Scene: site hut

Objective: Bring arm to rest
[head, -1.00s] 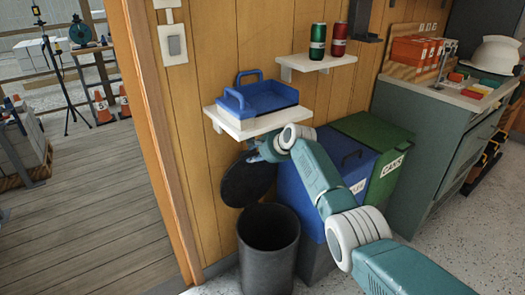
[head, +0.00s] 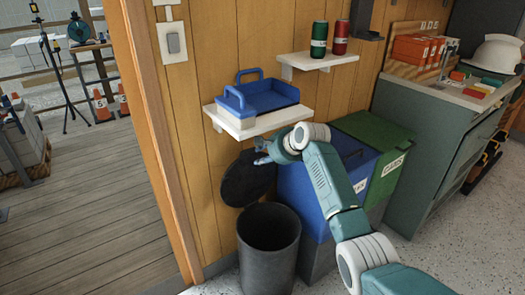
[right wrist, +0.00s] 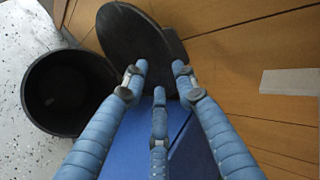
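My right arm reaches in from the lower right in the head view, over the blue bin. My right gripper (head: 262,158) is small and partly hidden there, close to the upper edge of the round black lid (head: 247,180). In the right wrist view its blue fingers (right wrist: 158,80) are spread apart with nothing between them. The lid (right wrist: 135,38) stands raised beyond the fingertips. The open black bin (head: 268,252) stands below it, and its dark mouth also shows in the right wrist view (right wrist: 70,92). My left gripper is not in view.
A white shelf (head: 262,126) with a blue tray (head: 268,97) is just above my gripper. Blue (head: 300,190) and green (head: 385,165) lidded bins stand under my arm. A second shelf (head: 318,60) holds cans. A counter (head: 435,95) stands at right.

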